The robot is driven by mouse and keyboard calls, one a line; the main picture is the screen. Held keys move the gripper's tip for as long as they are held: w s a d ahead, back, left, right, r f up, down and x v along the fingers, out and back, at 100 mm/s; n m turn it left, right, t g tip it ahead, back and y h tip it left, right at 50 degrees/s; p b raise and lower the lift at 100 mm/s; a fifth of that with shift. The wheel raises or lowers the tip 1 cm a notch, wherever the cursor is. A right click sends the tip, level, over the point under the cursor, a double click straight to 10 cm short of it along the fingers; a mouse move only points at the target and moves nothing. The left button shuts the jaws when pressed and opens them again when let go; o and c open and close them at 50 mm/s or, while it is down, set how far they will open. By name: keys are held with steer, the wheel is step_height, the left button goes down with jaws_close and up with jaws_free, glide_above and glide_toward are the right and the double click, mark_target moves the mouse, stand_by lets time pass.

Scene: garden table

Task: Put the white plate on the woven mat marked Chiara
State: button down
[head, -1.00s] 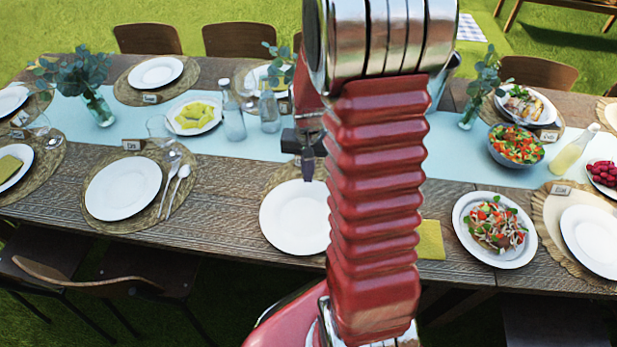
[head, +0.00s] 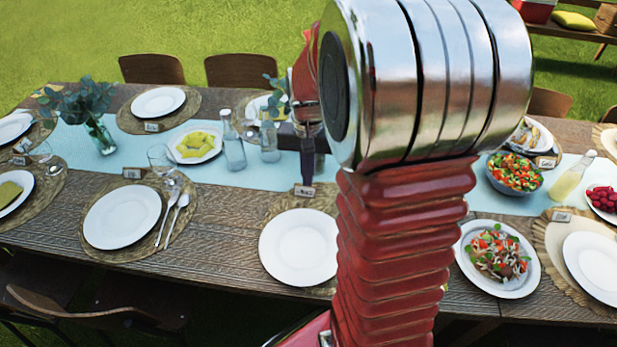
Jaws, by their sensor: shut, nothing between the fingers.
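The white plate (head: 299,247) lies near the table's front edge, left of my arm. It rests at least partly on a round woven mat (head: 326,198), whose rim shows behind it and at its lower right; my arm hides the mat's right side. A small name card (head: 304,191) stands behind the plate; its writing is too small to read. My gripper (head: 307,180) points down just behind the plate, over the card area, shut and empty. It appears apart from the plate.
Another plate on a mat (head: 88,241) with cutlery lies to the left. A glass bottle (head: 232,150) and lemon plate (head: 196,156) stand behind left. A salad plate (head: 467,270) and vegetable bowl (head: 514,188) are right of my arm.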

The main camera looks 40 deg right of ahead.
steer(key=s+a+r+n+t, duration=0.2)
steer(key=s+a+r+n, duration=0.2)
steer(key=a, duration=0.5)
steer(key=s+a+r+n+t, duration=0.3)
steer(key=s+a+r+n, duration=0.1)
steer(key=s+a+r, duration=0.4)
steer(key=shift+s+a+r+n+t, duration=0.35)
steer(key=shift+a+r, duration=0.25)
steer(key=shift+a, duration=0.2)
steer(key=shift+d, duration=0.15)
